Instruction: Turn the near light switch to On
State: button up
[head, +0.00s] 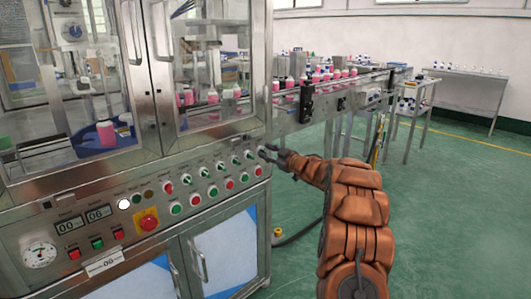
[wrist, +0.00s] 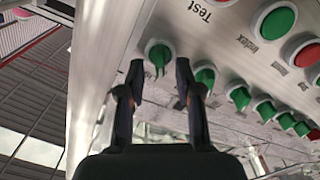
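The control panel (head: 110,215) on the front of the steel machine carries a row of rotary switches. In the wrist view a green rotary switch (wrist: 158,56) at the end of that row sits just ahead of my gripper (wrist: 160,80), between the lines of its two fingers. The fingers are open and apart, with nothing held. I cannot read this switch's label or its setting. In the head view my gripper (head: 271,153) is at the panel's right end, and hides part of that corner. Whether the fingertips touch the switch is not clear.
More green rotary switches (wrist: 205,77) run off to the right in the wrist view. A green button (wrist: 277,22) lies near the "Test" label. A red emergency button (head: 148,221) is further left. A conveyor (head: 330,95) with pink bottles extends behind. The green floor at right is open.

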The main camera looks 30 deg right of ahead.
jog(key=shift+w+a, duration=0.1)
jog(key=shift+w, duration=0.5)
jog(key=shift+c, duration=0.3)
grip_shut()
